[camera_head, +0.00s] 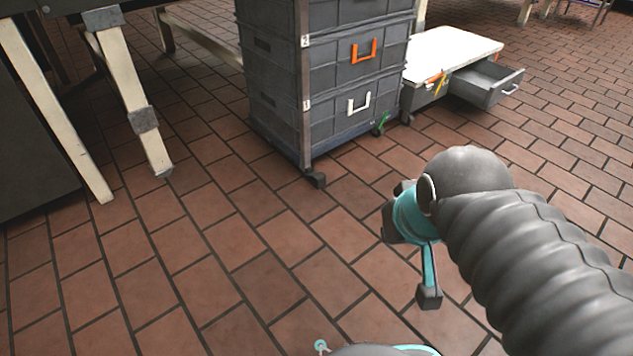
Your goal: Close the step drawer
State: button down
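The step (450,48) is a low unit with a white top, standing on the tiled floor at the upper right, beside a grey drawer stack. Its grey drawer (487,82) is pulled out toward the right and looks empty inside. The drawer's light handle (510,90) is on its front face. My gripper (428,292), dark with teal parts, hangs at the end of my ribbed arm in the lower right, well apart from the drawer. Only part of it shows, so I cannot tell whether it is open or shut.
The tall grey drawer stack (275,95), with orange and white handles, stands left of the step. A table with pale legs (133,95) is at the upper left. The brick-tiled floor (225,250) between is clear, as is the floor right of the drawer.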

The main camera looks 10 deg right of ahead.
aim_at(484, 82)
jog(key=z, duration=1.25)
